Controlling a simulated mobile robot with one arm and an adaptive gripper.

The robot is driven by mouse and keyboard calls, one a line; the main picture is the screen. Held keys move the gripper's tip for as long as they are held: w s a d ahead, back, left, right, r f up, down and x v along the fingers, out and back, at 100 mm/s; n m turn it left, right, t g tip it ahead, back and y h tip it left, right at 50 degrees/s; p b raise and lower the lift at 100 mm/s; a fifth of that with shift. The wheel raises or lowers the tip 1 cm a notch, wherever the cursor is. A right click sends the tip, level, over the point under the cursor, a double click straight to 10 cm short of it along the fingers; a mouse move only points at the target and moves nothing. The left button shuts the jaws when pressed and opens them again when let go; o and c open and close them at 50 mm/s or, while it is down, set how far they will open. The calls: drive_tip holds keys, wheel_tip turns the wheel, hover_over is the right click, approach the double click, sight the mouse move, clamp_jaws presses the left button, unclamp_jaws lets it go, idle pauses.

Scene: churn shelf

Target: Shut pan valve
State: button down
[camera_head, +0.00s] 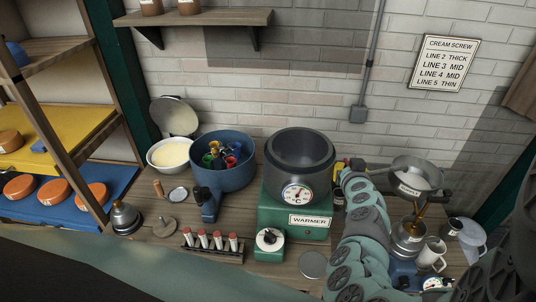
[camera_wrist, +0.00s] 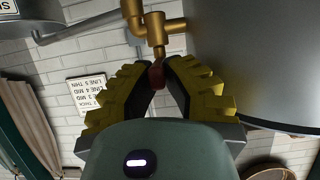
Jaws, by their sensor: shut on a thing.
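A dark round pan (camera_head: 301,153) with a dial thermometer stands on the green warmer (camera_head: 292,216). My gripper (camera_head: 348,166) is at the pan's right side, its yellow fingers partly seen past my arm. In the wrist view a brass valve (camera_wrist: 155,28) sits beside a large grey wall (camera_wrist: 255,55), which appears to be the pan's side. My gripper (camera_wrist: 158,76) also shows there, with its ridged yellow fingers closed around a small red handle (camera_wrist: 157,74) below the brass fitting. The valve is hidden in the head view. I cannot tell whether it is open or shut.
A metal bowl (camera_head: 417,173) with a brass outlet stands right of my arm, above a metal can (camera_head: 408,238). A blue tub (camera_head: 222,162) of coloured parts is left of the pan. A rack of vials (camera_head: 212,245) and a grey disc (camera_head: 313,264) lie in front.

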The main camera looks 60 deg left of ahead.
drive_tip(key=shift+s, duration=0.1)
drive_tip(key=c, duration=1)
unclamp_jaws()
drive_tip(key=shift+s+r, duration=0.1)
drive_tip(key=shift+s, duration=0.1)
drive_tip(key=shift+v, duration=3.85)
drive_tip(key=shift+w+d, duration=0.25)
